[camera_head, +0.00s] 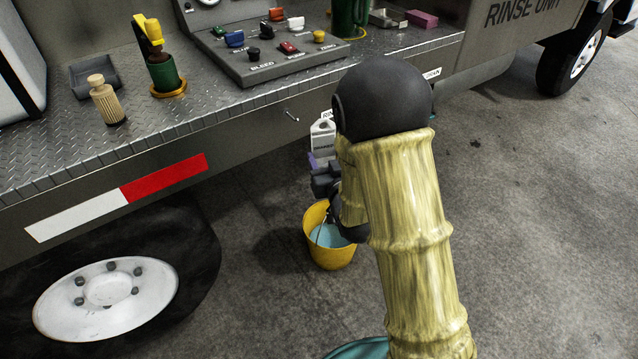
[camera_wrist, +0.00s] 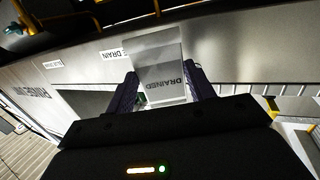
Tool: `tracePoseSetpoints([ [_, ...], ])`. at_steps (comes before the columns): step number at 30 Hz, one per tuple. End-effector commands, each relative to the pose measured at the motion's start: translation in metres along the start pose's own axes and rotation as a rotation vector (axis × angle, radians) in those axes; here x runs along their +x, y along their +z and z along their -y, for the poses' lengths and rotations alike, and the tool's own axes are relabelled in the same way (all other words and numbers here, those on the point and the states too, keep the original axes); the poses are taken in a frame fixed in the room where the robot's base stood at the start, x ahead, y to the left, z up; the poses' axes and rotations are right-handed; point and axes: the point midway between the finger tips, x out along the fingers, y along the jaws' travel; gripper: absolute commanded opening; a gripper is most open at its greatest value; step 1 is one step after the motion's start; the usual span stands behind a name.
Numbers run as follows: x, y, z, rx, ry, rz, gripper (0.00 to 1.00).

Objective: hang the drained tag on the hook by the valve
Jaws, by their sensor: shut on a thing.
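The drained tag (camera_head: 322,137) is a pale plate held upright below the deck edge in the head view. In the wrist view the tag (camera_wrist: 163,62) faces me with "DRAINED" upside down. My gripper (camera_head: 320,164) is shut on its lower part, with dark purple fingers on either side in the wrist view (camera_wrist: 165,92). A small metal hook (camera_head: 291,117) sticks out from the deck's side, left of the tag and apart from it. I cannot make out the drain valve; my arm covers part of the side. A label ending in "DRAIN" (camera_wrist: 113,54) shows beside the tag.
A yellow bucket (camera_head: 345,257) of bluish water stands on the floor below my gripper. A wheel (camera_head: 106,298) is at lower left.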

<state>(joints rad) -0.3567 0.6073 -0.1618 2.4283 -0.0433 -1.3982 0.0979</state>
Motion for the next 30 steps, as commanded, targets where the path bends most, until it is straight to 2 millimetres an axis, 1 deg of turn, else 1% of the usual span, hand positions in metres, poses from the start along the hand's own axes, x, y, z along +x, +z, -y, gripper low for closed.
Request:
tracePoseSetpoints([
  [1, -0.002, 0.012, 0.006, -0.001, -0.016, -0.025, 0.32],
  [6, -0.01, 0.011, 0.019, -0.002, -0.058, -0.087, 0.32],
  [9, -0.012, 0.008, 0.022, -0.002, -0.07, -0.103, 0.32],
  [22, -0.012, 0.005, 0.023, -0.002, -0.072, -0.104, 0.32],
  [30, -0.004, 0.006, 0.026, -0.002, -0.073, -0.103, 0.32],
])
